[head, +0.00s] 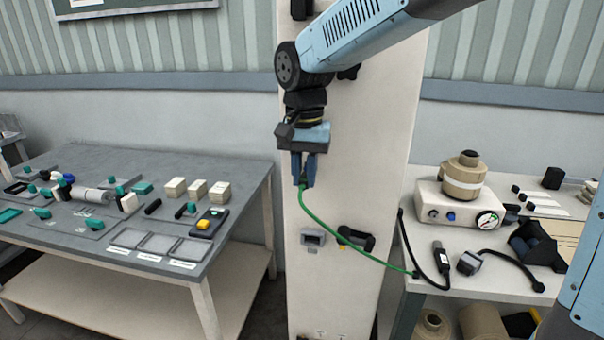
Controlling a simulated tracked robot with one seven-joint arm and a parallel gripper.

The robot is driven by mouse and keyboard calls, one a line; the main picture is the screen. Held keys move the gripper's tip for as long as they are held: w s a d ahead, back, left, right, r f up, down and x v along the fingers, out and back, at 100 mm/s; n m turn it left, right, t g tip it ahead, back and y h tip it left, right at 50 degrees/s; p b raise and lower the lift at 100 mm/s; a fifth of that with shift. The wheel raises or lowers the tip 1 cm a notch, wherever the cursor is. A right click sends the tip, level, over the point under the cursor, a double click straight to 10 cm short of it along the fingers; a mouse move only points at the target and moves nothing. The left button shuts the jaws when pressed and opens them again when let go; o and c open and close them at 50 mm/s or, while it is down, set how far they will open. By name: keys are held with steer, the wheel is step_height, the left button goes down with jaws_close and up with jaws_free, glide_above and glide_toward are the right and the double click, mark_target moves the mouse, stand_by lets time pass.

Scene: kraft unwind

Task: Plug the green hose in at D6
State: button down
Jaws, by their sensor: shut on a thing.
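My gripper (304,170) is shut on the end of the green hose (332,233), in front of the pale column. The hose hangs from between the fingers and curves down right to the edge of the right-hand bench. A grey square socket (312,238) is on the column below my gripper, apart from the hose end. A black handle-like fitting (356,239) is beside it. No D6 label is legible, so I cannot tell which port is D6. The fingers largely hide the hose tip.
The grey table (150,205) at left holds blocks, trays and tools. The right bench (480,275) carries a gauge box (462,207), a black cable plug (468,263) and a black corded tool (441,258).

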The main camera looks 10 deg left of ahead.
steer(key=shift+w+d, duration=0.1)
steer(key=shift+w, duration=0.85)
stand_by(1.6)
